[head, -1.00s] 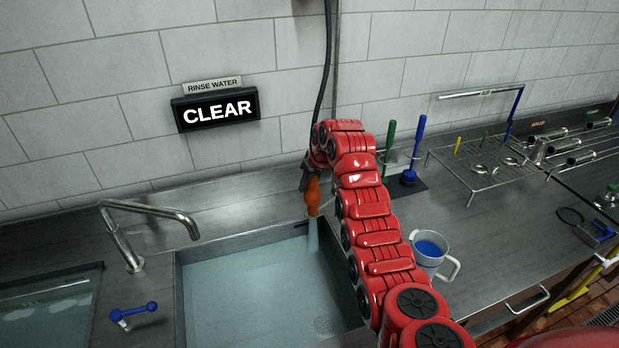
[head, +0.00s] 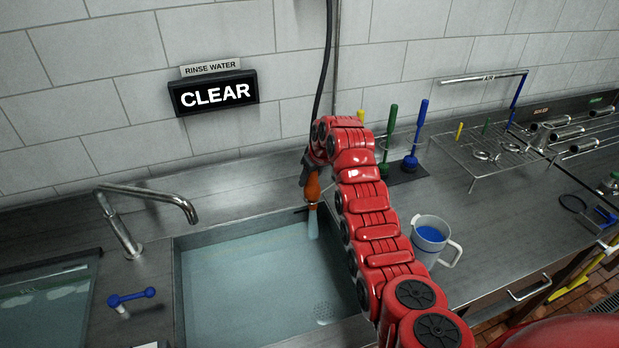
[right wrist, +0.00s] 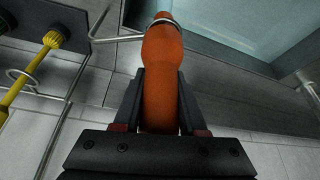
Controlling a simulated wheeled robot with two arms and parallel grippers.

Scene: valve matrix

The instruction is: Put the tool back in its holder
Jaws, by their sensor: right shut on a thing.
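A green brush (head: 388,140) and a blue brush (head: 417,135) stand upright at a wire holder right of my arm. A yellow brush (right wrist: 30,75) passes a wire ring in the right wrist view. My left gripper is out of view.
The water-filled sink (head: 260,275) lies below the tool. A faucet (head: 150,205) stands left of it. A mug with blue contents (head: 430,240) and a wire rack (head: 480,165) are on the right counter. A dark hose (head: 325,60) hangs behind my arm.

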